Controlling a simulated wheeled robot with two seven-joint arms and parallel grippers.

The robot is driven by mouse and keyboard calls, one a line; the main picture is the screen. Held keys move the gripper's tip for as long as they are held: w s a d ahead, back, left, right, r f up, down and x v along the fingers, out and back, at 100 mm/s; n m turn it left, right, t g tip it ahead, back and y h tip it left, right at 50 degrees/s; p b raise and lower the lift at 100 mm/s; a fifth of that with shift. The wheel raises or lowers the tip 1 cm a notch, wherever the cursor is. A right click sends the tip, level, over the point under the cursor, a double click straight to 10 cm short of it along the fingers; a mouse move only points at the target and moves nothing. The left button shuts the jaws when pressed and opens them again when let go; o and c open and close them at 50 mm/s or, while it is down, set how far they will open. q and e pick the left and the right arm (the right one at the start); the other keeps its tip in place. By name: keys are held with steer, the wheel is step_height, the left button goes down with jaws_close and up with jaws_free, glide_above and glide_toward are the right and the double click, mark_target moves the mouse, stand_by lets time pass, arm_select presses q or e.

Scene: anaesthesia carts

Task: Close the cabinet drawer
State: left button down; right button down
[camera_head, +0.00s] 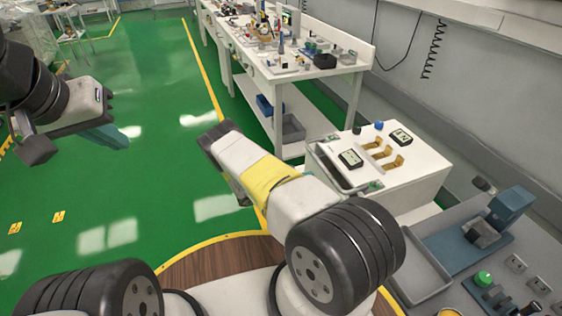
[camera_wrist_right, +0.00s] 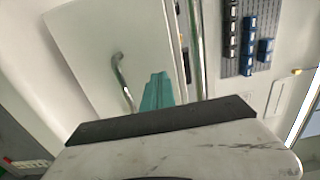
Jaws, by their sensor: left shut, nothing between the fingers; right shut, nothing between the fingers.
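In the right wrist view, a pale panel (camera_wrist_right: 85,50) carries a curved metal bar handle (camera_wrist_right: 122,80). I cannot tell for sure whether this panel is the drawer front. My right gripper's teal fingers (camera_wrist_right: 157,91) are shut and empty, just right of the handle in the picture; contact is unclear. In the head view, a white cabinet (camera_head: 425,180) stands right of my right arm, with a tray-like opening (camera_head: 325,165) along its left edge. My arm hides part of its front. My left gripper (camera_head: 115,138) is shut and empty over the green floor, away from the cabinet.
A white workbench (camera_head: 300,70) loaded with tools stands behind the cabinet. A grey counter (camera_head: 455,285) with a blue device (camera_head: 485,230) is at lower right. Green floor (camera_head: 160,100) is open to the left. Blue bins (camera_wrist_right: 250,30) hang on a panel in the wrist view.

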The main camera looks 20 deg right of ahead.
mark_target(320, 172)
steer(key=shift+w+d, duration=0.1)
steer(key=shift+d, duration=1.45)
steer(key=d, duration=0.5)
steer(key=shift+w, duration=0.2)
steer(key=shift+a, duration=0.1)
steer(key=shift+a, duration=0.1)
